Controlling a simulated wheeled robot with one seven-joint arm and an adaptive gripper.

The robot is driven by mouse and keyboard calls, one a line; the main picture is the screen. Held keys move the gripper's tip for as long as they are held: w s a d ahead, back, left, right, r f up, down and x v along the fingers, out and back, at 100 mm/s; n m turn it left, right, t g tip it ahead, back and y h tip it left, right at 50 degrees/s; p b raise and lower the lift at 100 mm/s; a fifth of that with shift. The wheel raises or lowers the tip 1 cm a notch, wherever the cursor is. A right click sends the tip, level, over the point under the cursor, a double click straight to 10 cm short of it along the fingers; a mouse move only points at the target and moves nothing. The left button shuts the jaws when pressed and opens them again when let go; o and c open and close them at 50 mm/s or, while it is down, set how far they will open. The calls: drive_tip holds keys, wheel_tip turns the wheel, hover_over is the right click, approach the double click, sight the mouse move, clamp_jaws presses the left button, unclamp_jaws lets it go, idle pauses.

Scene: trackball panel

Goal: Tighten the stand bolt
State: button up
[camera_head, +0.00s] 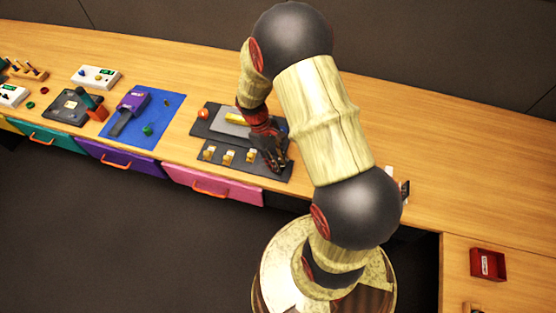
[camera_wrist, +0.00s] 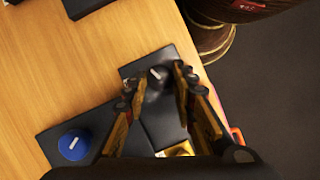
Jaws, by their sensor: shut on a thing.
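My gripper (camera_wrist: 163,78) is over the dark panel (camera_wrist: 130,68) and points down at it. Its fingers are closed around a dark round knob with a white mark, which I take as the stand bolt (camera_wrist: 156,74). The fingertips sit on either side of it. In the head view my gripper (camera_head: 274,162) is at the right front of the dark panel (camera_head: 204,126), and the bolt is hidden there by the fingers.
A blue knob with a white mark (camera_wrist: 74,145) stands on a dark plate. Several small yellow-and-white pieces (camera_head: 228,157) line the panel's front, with an orange ball (camera_head: 204,113) at its left. A blue mat (camera_head: 165,108) lies farther left. A red tray (camera_head: 488,264) is far right.

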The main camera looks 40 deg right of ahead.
drive_tip(key=m+p, duration=0.1)
drive_tip(key=m, duration=0.1)
drive_tip(key=m+y+p, duration=0.1)
drive_tip(key=shift+d+r+m+y, duration=0.1)
drive_tip(key=shift+d+m+y, duration=0.05)
drive_tip(key=shift+m+y, duration=0.2)
drive_tip(key=m+y+p, duration=0.1)
drive_tip(key=m, duration=0.2)
drive_tip(key=shift+d+m+p, duration=0.15)
drive_tip(key=shift+m+p, duration=0.2)
drive_tip(key=m+y+p, duration=0.1)
drive_tip(key=m, duration=0.2)
drive_tip(key=m+t+y+p, duration=0.1)
drive_tip(key=m, duration=0.1)
drive_tip(key=shift+s+d+m+t, duration=0.1)
drive_tip(key=shift+d+m+t, duration=0.05)
drive_tip(key=shift+m+t, duration=0.2)
drive_tip(key=shift+m, duration=0.25)
drive_tip(key=o, duration=1.2)
drive_tip(key=shift+c, duration=0.2)
drive_tip(key=v, duration=1.1)
drive_tip(key=shift+d+r, duration=0.2)
drive_tip(key=shift+r, duration=0.15)
